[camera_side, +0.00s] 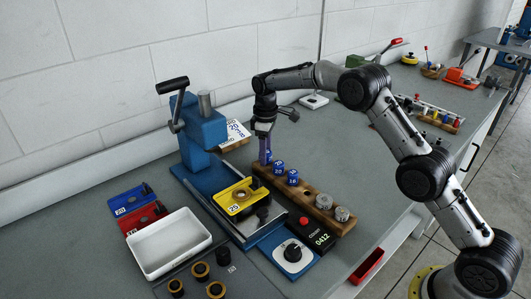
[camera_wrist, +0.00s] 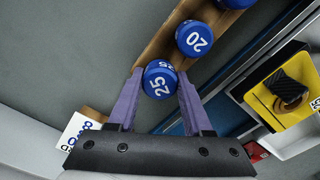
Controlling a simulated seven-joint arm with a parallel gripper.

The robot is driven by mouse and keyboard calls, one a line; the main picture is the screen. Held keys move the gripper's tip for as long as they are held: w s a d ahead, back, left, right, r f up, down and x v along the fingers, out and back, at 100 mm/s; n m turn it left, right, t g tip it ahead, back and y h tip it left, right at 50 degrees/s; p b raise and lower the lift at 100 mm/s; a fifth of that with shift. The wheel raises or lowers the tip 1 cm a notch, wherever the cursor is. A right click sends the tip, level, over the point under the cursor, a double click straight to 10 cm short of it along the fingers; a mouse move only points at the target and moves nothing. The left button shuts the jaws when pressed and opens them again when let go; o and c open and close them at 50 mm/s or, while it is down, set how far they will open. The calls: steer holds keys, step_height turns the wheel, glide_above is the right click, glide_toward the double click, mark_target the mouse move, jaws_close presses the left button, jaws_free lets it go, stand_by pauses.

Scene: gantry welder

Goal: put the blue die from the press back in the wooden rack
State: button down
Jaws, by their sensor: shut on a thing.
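My gripper (camera_side: 266,157) is at the back-left end of the wooden rack (camera_side: 310,197). In the wrist view its purple fingers (camera_wrist: 160,77) are shut on a blue die marked 25 (camera_wrist: 159,84). The held die is at the rack's end; I cannot tell whether it is fully seated. Beside it in the rack stand a blue die marked 20 (camera_wrist: 195,38) and another blue die (camera_side: 292,177). The blue press (camera_side: 203,130) stands left of the rack, with a yellow block (camera_side: 240,196) on its bed.
Two grey dies (camera_side: 342,214) stand at the rack's near end. A black box with a display (camera_side: 312,234) and a dial unit (camera_side: 291,252) are close by. A white tray (camera_side: 168,243) and blue and red bins (camera_side: 146,218) lie left.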

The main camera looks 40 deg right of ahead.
steer(key=shift+f, duration=0.45)
stand_by(0.5)
steer(key=shift+c, duration=1.2)
jaws_free()
steer(key=shift+f, duration=0.1)
